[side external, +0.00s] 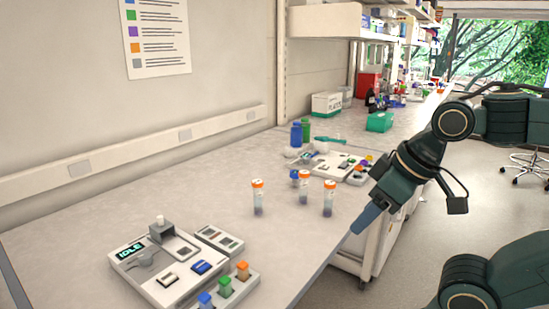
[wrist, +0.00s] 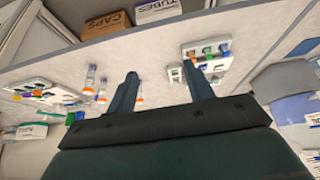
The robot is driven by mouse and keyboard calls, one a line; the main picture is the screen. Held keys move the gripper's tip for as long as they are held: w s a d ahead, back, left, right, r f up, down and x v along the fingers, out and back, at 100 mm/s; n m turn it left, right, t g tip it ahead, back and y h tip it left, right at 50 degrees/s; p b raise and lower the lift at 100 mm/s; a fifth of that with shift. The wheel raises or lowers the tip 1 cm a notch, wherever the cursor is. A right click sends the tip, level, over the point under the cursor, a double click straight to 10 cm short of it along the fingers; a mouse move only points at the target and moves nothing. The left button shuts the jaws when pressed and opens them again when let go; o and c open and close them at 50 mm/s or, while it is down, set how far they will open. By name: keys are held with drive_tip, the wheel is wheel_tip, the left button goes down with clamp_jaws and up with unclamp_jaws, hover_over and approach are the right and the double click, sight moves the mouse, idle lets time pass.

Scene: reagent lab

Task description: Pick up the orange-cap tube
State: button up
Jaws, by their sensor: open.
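Three clear tubes with orange caps stand upright on the bench in the side view: a left one (side external: 258,200), a middle one (side external: 303,188) and a right one (side external: 328,200). Their contents look grey. In the wrist view the tubes appear inverted, left of centre (wrist: 90,80), beside it (wrist: 102,90) and partly behind a finger (wrist: 139,96). My gripper (side external: 358,229) is right of the tubes, by the bench's edge, apart from them. Its two fingers are spread and empty in the wrist view (wrist: 160,71).
An instrument reading IDLE (side external: 150,272) stands at front left, with a block of blue, green and orange pieces (side external: 228,290). Another device (side external: 328,166) and blue and green bottles (side external: 296,137) stand behind the tubes. Boxes marked CAPS (wrist: 107,24) and TUBES (wrist: 158,11) show in the wrist view.

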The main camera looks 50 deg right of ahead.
drive_tip(key=shift+o, duration=0.6)
drive_tip(key=shift+w+r, duration=0.1)
drive_tip(key=w+d+r+m+g, duration=0.1)
drive_tip(key=w+d+r+m, duration=0.35)
drive_tip(key=w, duration=0.45)
drive_tip(key=w+d+r+m+g, duration=0.25)
drive_tip(key=w+d+m, duration=0.2)
drive_tip(key=w, duration=0.45)
drive_tip(key=w+d+f+m, duration=0.2)
drive_tip(key=w+d, duration=0.2)
drive_tip(key=d, duration=0.3)
drive_tip(key=w+d+f+m+g, duration=0.1)
drive_tip(key=w+d+f+m, duration=0.2)
drive_tip(key=d, duration=0.3)
drive_tip(key=w+d+f+m+g, duration=0.1)
drive_tip(key=w+d+f+m, duration=0.2)
drive_tip(key=w+d, duration=0.2)
drive_tip(key=d, duration=0.2)
drive_tip(key=shift+d, duration=0.3)
drive_tip(key=shift+f, duration=0.2)
